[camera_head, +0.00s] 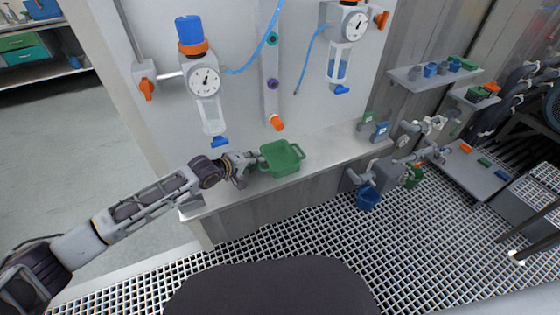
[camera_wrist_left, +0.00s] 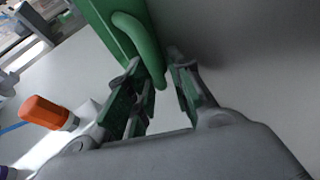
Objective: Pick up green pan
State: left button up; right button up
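The green pan (camera_head: 282,157) is a squarish green vessel with a loop handle at its side. It sits on the grey ledge (camera_head: 325,150) below the wall panel. My left gripper (camera_head: 256,160) is at the pan's left side, by its handle. In the left wrist view the pan's green wall (camera_wrist_left: 108,28) and curved handle (camera_wrist_left: 146,48) show at the top. The left gripper's fingers (camera_wrist_left: 158,68) are apart, one on each side of the handle's lower end. A gap shows beside the right finger; contact with the left finger is unclear. My right gripper is not in view.
Gauges with a blue-topped filter (camera_head: 190,35) hang on the panel above the ledge. An orange-tipped fitting (camera_head: 277,123) is just above the pan; it also shows in the wrist view (camera_wrist_left: 48,113). Small green and blue boxes (camera_head: 381,131) stand farther right. The ledge between is clear.

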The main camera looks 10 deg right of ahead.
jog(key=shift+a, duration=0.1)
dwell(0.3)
pick_arm(q)
grip_shut()
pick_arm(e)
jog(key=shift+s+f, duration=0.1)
pick_arm(q)
jog(key=shift+r, duration=0.2)
jog(key=shift+r, duration=0.65)
jog(key=shift+s+d, duration=0.1)
jog(key=shift+s, duration=0.1)
jog(key=shift+s+d+p, duration=0.25)
jog(key=shift+s+p, duration=0.1)
jog(key=shift+s, duration=0.35)
jog(key=s+d, duration=0.2)
jog(key=s, duration=0.5)
jog(key=s+d+p, duration=0.1)
jog(key=s+d, duration=0.2)
jog(key=s, duration=0.5)
jog(key=shift+p, duration=0.3)
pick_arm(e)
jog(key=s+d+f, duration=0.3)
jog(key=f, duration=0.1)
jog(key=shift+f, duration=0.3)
